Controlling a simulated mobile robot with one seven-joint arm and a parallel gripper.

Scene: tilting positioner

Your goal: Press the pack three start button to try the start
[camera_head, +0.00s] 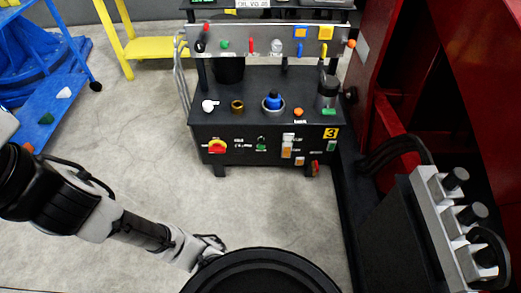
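Pack three (204,132) is a black unit at the upper middle with a yellow "3" label (331,133) on its front. The front carries a red and yellow rotary switch (217,146), a small green control (262,144), white and orange buttons (287,146) and a green piece (331,146) at the right. The lettering is too small to read, so I cannot tell which is the start button. My gripper (208,246) is at the lower middle, in front of the pack and apart from it. Its fingers are too small and partly hidden to judge.
Pack three's shelf holds a blue-topped item (273,101), a brass ring (237,106) and a dark cylinder (327,93). A grey box with black knobs (447,230) stands at right by red machinery (490,60). The concrete floor (140,130) is clear between my arm and the pack.

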